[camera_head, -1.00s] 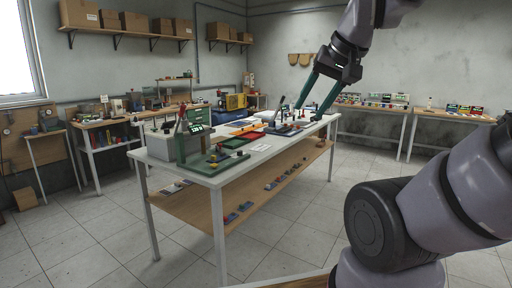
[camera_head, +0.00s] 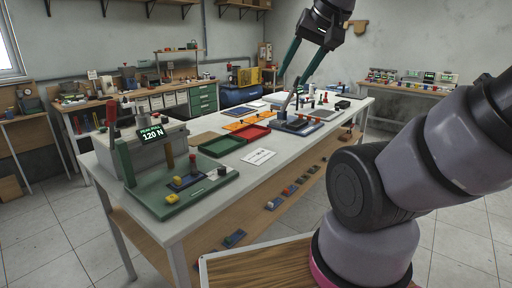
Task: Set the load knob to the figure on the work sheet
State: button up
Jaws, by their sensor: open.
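A green test stand (camera_head: 180,190) stands at the near left end of the bench. I cannot tell which is the load knob. A white printed sheet (camera_head: 259,157) lies flat on the bench, its figures too small to read. My gripper (camera_head: 292,81) is at top centre, its two green fingers apart and empty, seemingly above the bench.
Green (camera_head: 222,147) and red (camera_head: 254,134) trays lie mid-bench beside an orange plate (camera_head: 248,123). A blue-grey fixture (camera_head: 295,124) stands beyond the sheet. A wooden board (camera_head: 260,268) lies below my arm. The bench front around the sheet is clear.

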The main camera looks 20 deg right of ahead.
aim_at(222, 169)
jog(key=i+l+u, duration=0.1)
jog(key=i+l, duration=0.25)
jog(key=i+l+u, duration=0.15)
jog(key=i+l, duration=0.2)
jog(key=l, duration=0.15)
jog(key=i+l+u, duration=0.1)
jog(key=i+l, duration=0.2)
jog(key=l, duration=0.2)
jog(key=l+u, duration=0.35)
jog(key=l, duration=0.15)
jog(key=i+l, duration=0.2)
